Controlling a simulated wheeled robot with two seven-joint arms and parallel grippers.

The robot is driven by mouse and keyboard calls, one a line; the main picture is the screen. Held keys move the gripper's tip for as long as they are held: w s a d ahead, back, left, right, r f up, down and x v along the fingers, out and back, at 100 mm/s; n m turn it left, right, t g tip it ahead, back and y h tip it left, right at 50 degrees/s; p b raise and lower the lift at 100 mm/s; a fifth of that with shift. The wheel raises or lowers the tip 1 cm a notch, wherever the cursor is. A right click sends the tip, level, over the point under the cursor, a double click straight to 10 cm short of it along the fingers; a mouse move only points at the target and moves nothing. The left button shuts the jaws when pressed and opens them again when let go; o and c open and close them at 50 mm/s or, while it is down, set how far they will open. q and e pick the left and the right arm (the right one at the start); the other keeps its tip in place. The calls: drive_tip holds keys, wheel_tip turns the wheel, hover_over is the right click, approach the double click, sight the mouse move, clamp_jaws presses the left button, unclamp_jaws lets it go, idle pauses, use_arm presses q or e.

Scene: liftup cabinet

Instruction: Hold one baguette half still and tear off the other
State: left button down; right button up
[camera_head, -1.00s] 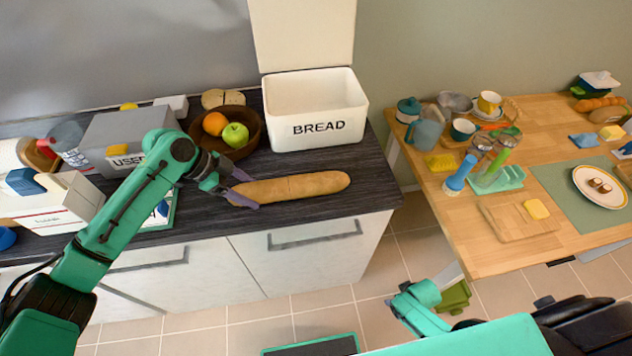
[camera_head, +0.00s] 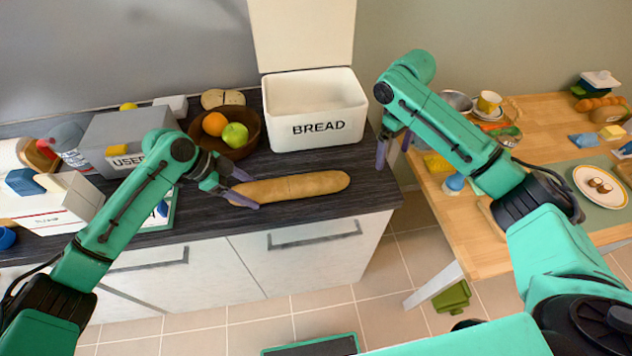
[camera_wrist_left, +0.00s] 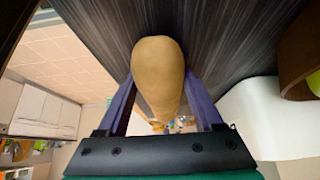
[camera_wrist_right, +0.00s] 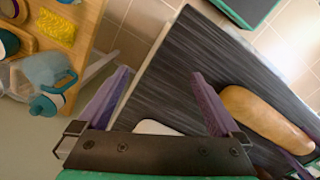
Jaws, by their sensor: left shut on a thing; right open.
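The baguette (camera_head: 300,186) lies on the dark counter in front of the bread box, with a line across its middle. My left gripper (camera_head: 241,190) is shut on its left end. In the left wrist view the baguette's end (camera_wrist_left: 158,70) sits between the two purple fingers (camera_wrist_left: 160,105). My right gripper (camera_head: 392,150) is open and empty, to the right of the baguette's free right end. In the right wrist view the baguette (camera_wrist_right: 262,118) lies right of the open fingers (camera_wrist_right: 160,95), apart from them.
The white bread box (camera_head: 318,112) stands open behind the baguette. A fruit bowl (camera_head: 246,148) is behind my left gripper. A wooden table (camera_head: 470,245) with dishes stands at the right, across a gap from the counter. The counter front edge is clear.

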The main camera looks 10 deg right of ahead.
drive_tip(key=a+r+n, duration=0.4)
drive_tip(key=a+n, duration=0.3)
drive_tip(key=a, duration=0.3)
use_arm(q)
drive_tip(key=shift+a, duration=0.1)
use_arm(e)
wheel_tip(320, 180, up, 3)
drive_tip(key=n, duration=0.6)
hover_over(328, 176)
drive_tip(key=shift+y, duration=0.4)
drive_tip(key=f, duration=1.1)
drive_tip(key=shift+a+f, duration=0.3)
clamp_jaws()
drive_tip(key=shift+d, duration=0.25)
drive_tip(key=shift+d+r, duration=0.1)
